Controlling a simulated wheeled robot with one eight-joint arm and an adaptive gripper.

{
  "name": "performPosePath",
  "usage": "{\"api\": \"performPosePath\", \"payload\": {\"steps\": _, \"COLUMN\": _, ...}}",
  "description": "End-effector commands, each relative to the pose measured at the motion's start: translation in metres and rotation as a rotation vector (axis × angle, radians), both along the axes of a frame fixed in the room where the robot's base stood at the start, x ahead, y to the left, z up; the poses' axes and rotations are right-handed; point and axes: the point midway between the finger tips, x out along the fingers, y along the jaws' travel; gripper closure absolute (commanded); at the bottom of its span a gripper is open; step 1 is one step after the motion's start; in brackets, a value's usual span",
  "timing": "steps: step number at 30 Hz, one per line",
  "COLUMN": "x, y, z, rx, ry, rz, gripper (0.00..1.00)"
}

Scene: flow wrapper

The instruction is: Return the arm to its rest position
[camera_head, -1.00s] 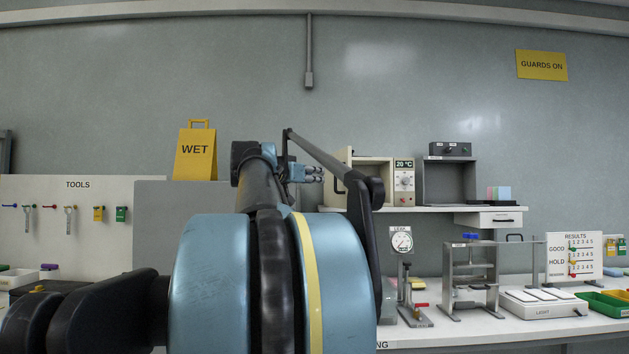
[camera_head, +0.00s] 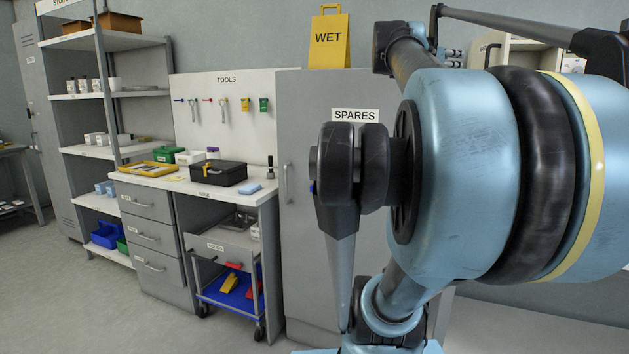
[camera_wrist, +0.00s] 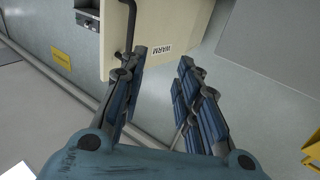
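My arm (camera_head: 460,170) fills the right half of the head view, with blue links and black joints. My gripper (camera_wrist: 163,62) shows in the wrist view. Its two dark blue padded fingers stand apart with nothing held between them. A cream cabinet marked WARM (camera_wrist: 170,22) is behind the fingertips in that view; how far away it is I cannot tell. In the head view I cannot make out the gripper's fingers.
A grey SPARES cabinet (camera_head: 300,220) stands behind my arm, with a yellow WET sign (camera_head: 328,42) on top. Left of it are a drawer bench (camera_head: 150,232), a small cart (camera_head: 228,305) and shelves (camera_head: 90,95). The floor (camera_head: 90,310) at front left is clear.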

Motion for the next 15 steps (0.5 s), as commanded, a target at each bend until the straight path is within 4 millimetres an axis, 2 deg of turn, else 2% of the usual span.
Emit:
{"api": "performPosePath", "payload": {"steps": 5, "x": 0.051, "y": 0.053, "z": -0.020, "rx": -0.051, "ry": -0.057, "rz": 0.290, "gripper": 0.70}}
{"api": "performPosePath", "payload": {"steps": 8, "x": 0.075, "y": 0.093, "z": -0.041, "rx": -0.058, "ry": -0.059, "rz": 0.474, "gripper": 0.70}}
{"api": "performPosePath", "payload": {"steps": 11, "x": 0.091, "y": 0.135, "z": -0.072, "rx": -0.046, "ry": -0.032, "rz": 0.648, "gripper": 0.70}}
{"api": "performPosePath", "payload": {"steps": 15, "x": 0.101, "y": 0.196, "z": -0.128, "rx": 0.000, "ry": 0.054, "rz": 0.872, "gripper": 0.70}}
